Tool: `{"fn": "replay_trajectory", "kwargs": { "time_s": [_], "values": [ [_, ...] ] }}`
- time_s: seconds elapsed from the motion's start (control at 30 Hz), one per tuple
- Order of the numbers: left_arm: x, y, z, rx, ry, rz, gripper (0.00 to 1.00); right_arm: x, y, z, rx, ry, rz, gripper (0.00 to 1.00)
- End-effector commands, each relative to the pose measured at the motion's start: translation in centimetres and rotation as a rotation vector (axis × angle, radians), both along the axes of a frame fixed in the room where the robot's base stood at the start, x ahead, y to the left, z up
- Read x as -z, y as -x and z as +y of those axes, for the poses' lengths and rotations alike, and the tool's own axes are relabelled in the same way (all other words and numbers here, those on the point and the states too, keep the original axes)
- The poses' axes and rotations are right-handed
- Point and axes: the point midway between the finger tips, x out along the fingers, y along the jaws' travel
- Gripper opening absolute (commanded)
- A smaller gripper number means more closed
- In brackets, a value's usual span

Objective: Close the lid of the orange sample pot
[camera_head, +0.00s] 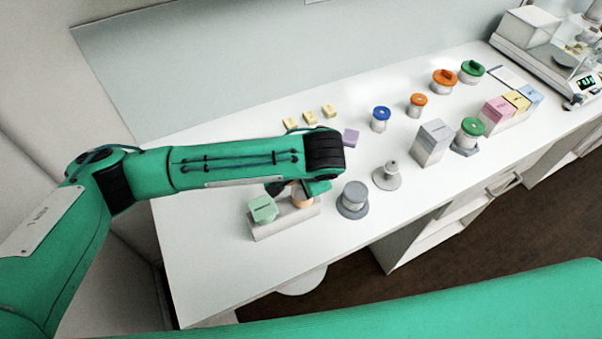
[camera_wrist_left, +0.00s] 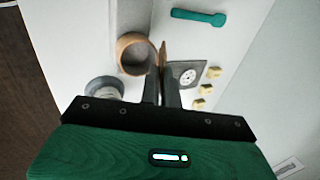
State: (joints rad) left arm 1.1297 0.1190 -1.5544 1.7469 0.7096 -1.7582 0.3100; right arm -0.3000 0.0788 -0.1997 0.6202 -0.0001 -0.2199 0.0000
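The orange sample pot (camera_head: 302,197) stands near the front left of the white bench, partly hidden by my left gripper. In the left wrist view the pot (camera_wrist_left: 132,44) shows as a round orange-brown rim with an open mouth. Its lid (camera_wrist_left: 162,52) stands edge-on, a thin upright strip at the right side of the rim. My left gripper (camera_wrist_left: 161,77) is right above it, fingers close together, with the strip in line with the narrow gap between the tips. Whether the fingers grip the lid is unclear. In the head view my left gripper (camera_head: 288,189) is mostly hidden by my wrist.
A grey-lidded jar (camera_head: 353,199) and a grey-white post (camera_head: 388,176) are close on the right. Yellow cubes (camera_head: 310,118) lie behind. The front left bench is clear.

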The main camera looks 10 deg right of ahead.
Motion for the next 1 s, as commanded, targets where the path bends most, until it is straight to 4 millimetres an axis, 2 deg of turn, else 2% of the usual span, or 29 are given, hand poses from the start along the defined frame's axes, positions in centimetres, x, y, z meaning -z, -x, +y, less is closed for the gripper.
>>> {"fn": "replay_trajectory", "kwargs": {
  "time_s": [0.27,0.4,0.77,0.87,1.0],
  "values": [
    [0.0,0.0,0.0,0.0,-0.001,0.0,0.0,0.0,0.0,0.1,0.0,-0.001,0.0,0.36],
    [0.0,0.0,0.0,0.0,-0.001,0.0,0.25,0.0,0.0,0.1,0.0,-0.001,0.0,0.36],
    [-0.3,0.1,-0.1,0.0,0.001,0.0,0.25,0.2,0.0,0.0,0.0,0.0,0.0,0.36],
    [-1.2,0.5,-0.3,0.0,0.003,-0.002,0.25,0.6,0.0,0.0,0.0,0.0,0.0,0.36],
    [-3.6,1.8,-0.7,0.002,0.004,-0.001,0.25,1.6,0.0,-0.1,-0.001,0.001,0.0,0.36]
  ]
}}
